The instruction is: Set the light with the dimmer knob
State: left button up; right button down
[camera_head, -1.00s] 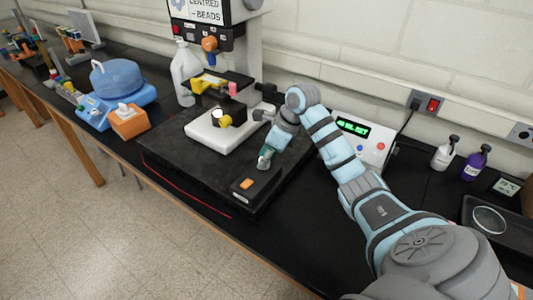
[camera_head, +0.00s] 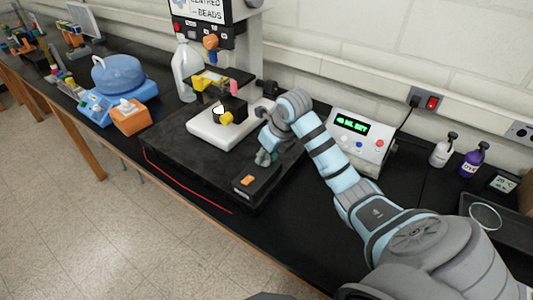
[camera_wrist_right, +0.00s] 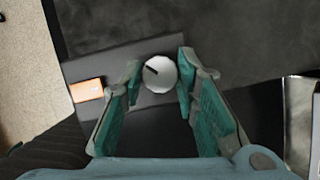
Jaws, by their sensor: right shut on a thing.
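The dimmer knob (camera_wrist_right: 160,74) is a round white knob with a dark pointer line, seen from above in the right wrist view. The line points to the upper left there. The knob sits on a dark control box (camera_head: 261,186) with an orange switch (camera_head: 247,180), which also shows in the right wrist view (camera_wrist_right: 87,90). My right gripper (camera_head: 263,157) is over the box, its teal fingers (camera_wrist_right: 158,80) on either side of the knob and shut on it. In the head view the gripper hides the knob. My left gripper is not in view.
The box is on a black slab (camera_head: 185,165) with a white microscope-like stage (camera_head: 215,128). A display unit (camera_head: 360,135) stands right of my arm. An orange tissue box (camera_head: 129,118) and blue device (camera_head: 118,80) are to the left.

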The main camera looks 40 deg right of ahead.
jog(key=shift+f, duration=0.15)
jog(key=c, duration=1.2)
grip_release()
jog(key=shift+c, duration=0.2)
jog(key=v, duration=0.7)
jog(key=shift+r, duration=0.35)
